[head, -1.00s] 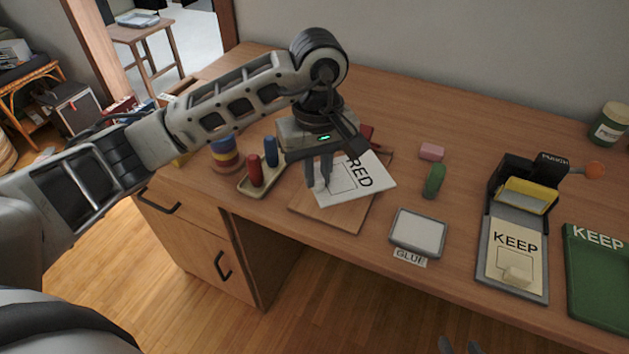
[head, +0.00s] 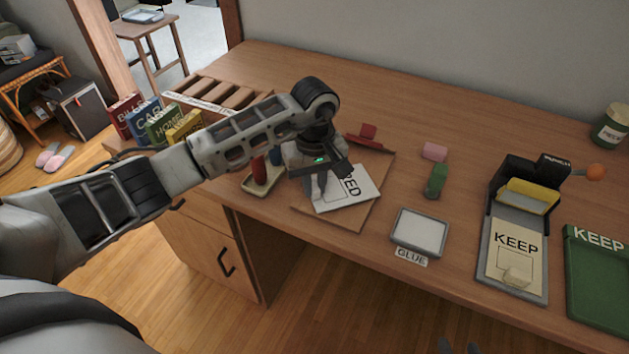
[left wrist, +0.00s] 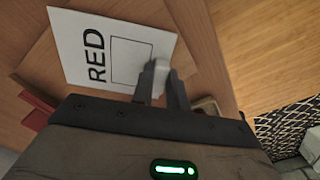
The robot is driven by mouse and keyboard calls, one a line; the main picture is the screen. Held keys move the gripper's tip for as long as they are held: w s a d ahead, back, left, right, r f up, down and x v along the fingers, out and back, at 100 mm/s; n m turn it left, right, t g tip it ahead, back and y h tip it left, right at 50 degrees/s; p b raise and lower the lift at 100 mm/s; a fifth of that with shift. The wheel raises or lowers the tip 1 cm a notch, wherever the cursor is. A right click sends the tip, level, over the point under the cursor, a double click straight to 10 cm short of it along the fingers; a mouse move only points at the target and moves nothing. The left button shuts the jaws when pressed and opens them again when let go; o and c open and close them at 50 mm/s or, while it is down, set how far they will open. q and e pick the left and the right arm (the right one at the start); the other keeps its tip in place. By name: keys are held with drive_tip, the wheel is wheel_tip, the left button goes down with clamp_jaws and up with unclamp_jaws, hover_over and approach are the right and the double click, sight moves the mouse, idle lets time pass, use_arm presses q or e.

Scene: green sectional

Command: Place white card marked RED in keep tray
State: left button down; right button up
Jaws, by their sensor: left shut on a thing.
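The white card marked RED (head: 359,190) is over the brown board (head: 345,222), with part of it hidden by my left gripper. My left gripper (head: 319,199) is shut on the card's near-left edge. In the left wrist view the fingers (left wrist: 158,80) are at the card (left wrist: 88,28), beside its printed rectangle. The green keep tray (head: 598,285), labelled KEEP, is at the far right and looks empty; its right side is cut off. The tips of my right gripper (head: 459,346) show apart at the bottom edge, with nothing seen between them.
Between card and tray are a glue pad (head: 418,232), a green stamp (head: 437,180), a pink block (head: 434,151) and a black punch (head: 520,190) holding a KEEP card (head: 513,246). A small tray (head: 262,190) with pegs stands left of the board.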

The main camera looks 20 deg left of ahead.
use_arm(q)
drive_tip(key=shift+f, duration=0.2)
drive_tip(key=c, duration=1.4)
unclamp_jaws()
drive_tip(key=shift+r, duration=0.1)
